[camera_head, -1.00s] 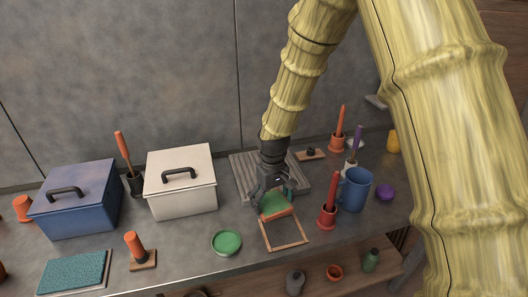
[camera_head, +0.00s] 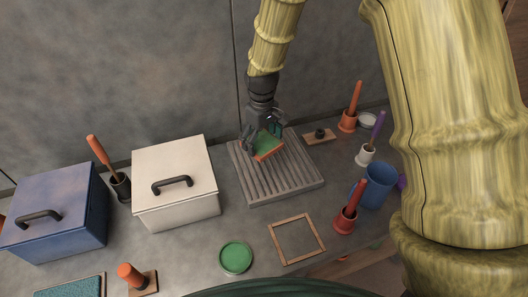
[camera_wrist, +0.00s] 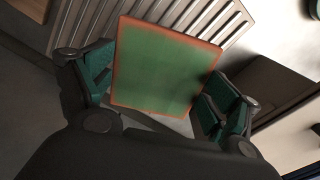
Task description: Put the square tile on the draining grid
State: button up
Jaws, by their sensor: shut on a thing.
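The square tile (camera_head: 268,146) has a green face and an orange-brown edge. My gripper (camera_head: 262,138) is shut on the tile and holds it tilted over the far left part of the draining grid. The draining grid (camera_head: 291,178) is a grey ribbed slab on the counter. In the wrist view the tile (camera_wrist: 160,68) sits between the two teal-padded fingers (camera_wrist: 158,90), with the grid's slats (camera_wrist: 228,22) behind it. The tile and gripper hide part of the grid. I cannot tell whether the tile touches it.
An empty wooden frame (camera_head: 277,258) and a round green dish (camera_head: 236,257) lie in front of the grid. A white lidded box (camera_head: 176,208) stands left of it. A red holder (camera_head: 344,221) and a blue mug (camera_head: 378,188) stand right. A small wooden block (camera_head: 319,136) lies behind right.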

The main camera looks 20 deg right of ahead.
aim_at(261, 141)
jog(key=f, duration=0.3)
jog(key=shift+w+p, duration=0.3)
jog(key=shift+s+a+f, duration=0.1)
jog(key=shift+s+f, duration=0.15)
jog(key=shift+f, duration=0.3)
jog(key=shift+w+f+p, duration=0.1)
jog(key=shift+f+p, duration=0.6)
jog(key=shift+f, duration=0.95)
jog(key=shift+f, duration=0.1)
jog(key=o, duration=1.1)
jog(key=shift+c, duration=0.2)
jog(key=shift+r+b, duration=1.95)
jog(key=shift+r, duration=4.15)
jog(key=shift+r, duration=0.1)
